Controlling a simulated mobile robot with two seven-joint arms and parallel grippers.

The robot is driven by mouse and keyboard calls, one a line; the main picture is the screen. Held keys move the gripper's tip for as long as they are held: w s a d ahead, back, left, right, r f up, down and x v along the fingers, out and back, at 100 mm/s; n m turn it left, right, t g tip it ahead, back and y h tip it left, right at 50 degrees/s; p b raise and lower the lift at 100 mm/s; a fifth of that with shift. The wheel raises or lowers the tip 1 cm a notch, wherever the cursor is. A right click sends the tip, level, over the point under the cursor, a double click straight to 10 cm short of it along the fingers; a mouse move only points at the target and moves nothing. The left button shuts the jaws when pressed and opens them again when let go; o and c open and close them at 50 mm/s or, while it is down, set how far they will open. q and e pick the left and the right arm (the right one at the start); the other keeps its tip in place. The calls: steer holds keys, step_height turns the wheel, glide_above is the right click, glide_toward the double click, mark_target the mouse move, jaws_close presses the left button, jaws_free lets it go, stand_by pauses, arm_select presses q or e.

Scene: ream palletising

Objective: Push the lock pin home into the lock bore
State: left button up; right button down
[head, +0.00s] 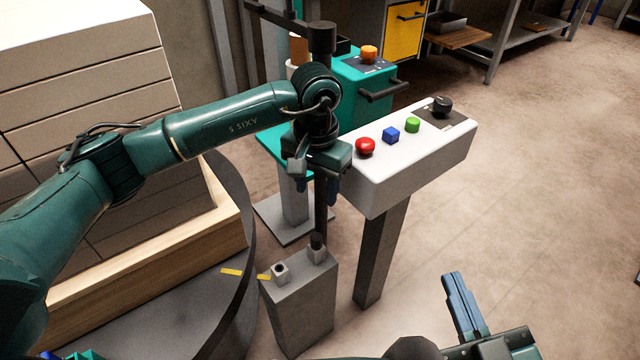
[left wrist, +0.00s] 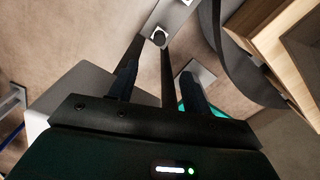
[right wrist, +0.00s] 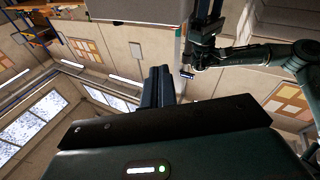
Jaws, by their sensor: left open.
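A grey post (head: 300,305) beside the round turntable carries two small pale collars. The left collar (head: 280,270) shows a dark open hole, which looks like a bore. A black-topped pin (head: 317,241) stands upright in the right collar; how deep it sits is unclear. It also shows in the left wrist view (left wrist: 158,38), ahead of the fingers. My right gripper (head: 456,285) is shut and empty, at lower right.
A white console (head: 415,150) with red, blue, green and black controls stands close right of my left gripper. A teal cabinet (head: 365,95) is behind. Stacked boxes on a wooden pallet (head: 150,265) fill the left of the turntable (head: 190,325). The floor at right is clear.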

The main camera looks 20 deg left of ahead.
mark_target(317, 235)
arm_select(q)
step_height(317, 235, down, 14)
steer(key=b, duration=0.4)
steer(key=shift+d, duration=0.1)
arm_select(e)
steer(key=shift+w+a+m+y, duration=0.1)
steer(key=shift+a+m+y, duration=0.3)
